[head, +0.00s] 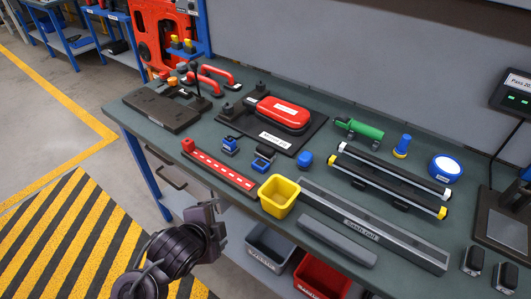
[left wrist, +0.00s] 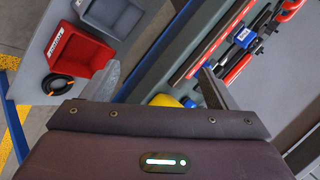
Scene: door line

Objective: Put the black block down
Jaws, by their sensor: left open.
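My left gripper (head: 218,222) is in front of the bench's front edge, outside the tabletop. Its jaws are open, and the left wrist view shows nothing held between the fingers (left wrist: 158,90). No black block is in it. Two small dark blocks with pale labels, one (head: 473,260) and another (head: 505,278), stand at the bench's right front. I cannot tell whether either is the task's black block. A long dark grey bar (head: 336,241) lies along the front edge. My right gripper is not in view.
A yellow cup (head: 279,197) stands near the bench's front edge, beside a red strip (head: 220,167). A grey bin (head: 268,250) and a red bin (head: 320,277) sit below the tabletop. A red case (head: 283,113) rests on a black plate farther back.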

